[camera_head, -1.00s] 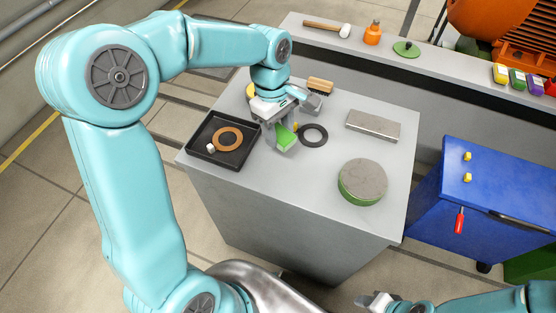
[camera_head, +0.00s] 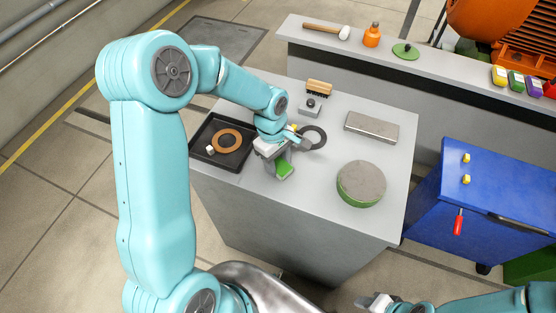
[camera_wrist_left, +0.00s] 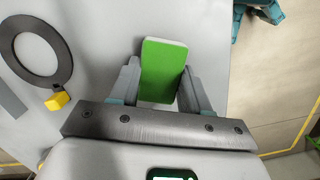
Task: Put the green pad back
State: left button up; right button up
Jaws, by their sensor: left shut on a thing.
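The green pad (camera_head: 284,168) is in my left gripper (camera_head: 281,158), over the near part of the grey bench top. In the left wrist view the pad (camera_wrist_left: 163,70) is a flat green slab with a pale edge, between the two fingers of the left gripper (camera_wrist_left: 159,88), which is shut on it. Bench top shows around it, and I cannot tell whether it touches the surface. My right gripper (camera_head: 377,302) is at the bottom edge, away from the bench; its jaws are too small to judge.
A black tray (camera_head: 238,160) with a brown ring and white cube lies left. A black ring (camera_head: 318,133), brush (camera_head: 319,87), grey block (camera_head: 371,127) and round green-sided disc (camera_head: 361,184) also stand on the bench. Bare top lies between the pad and disc.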

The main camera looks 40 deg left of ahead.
pick_arm(q)
jog(key=shift+f, duration=0.25)
jog(key=o, duration=1.1)
jog(key=shift+r, duration=0.1)
jog(key=r, duration=0.4)
jog(key=a+r, duration=0.1)
jog(key=r, duration=0.3)
jog(key=a+r, duration=0.1)
jog(key=r, duration=0.3)
jog(key=shift+w+r, duration=0.1)
jog(key=shift+w, duration=0.05)
jog(key=shift+d, duration=0.1)
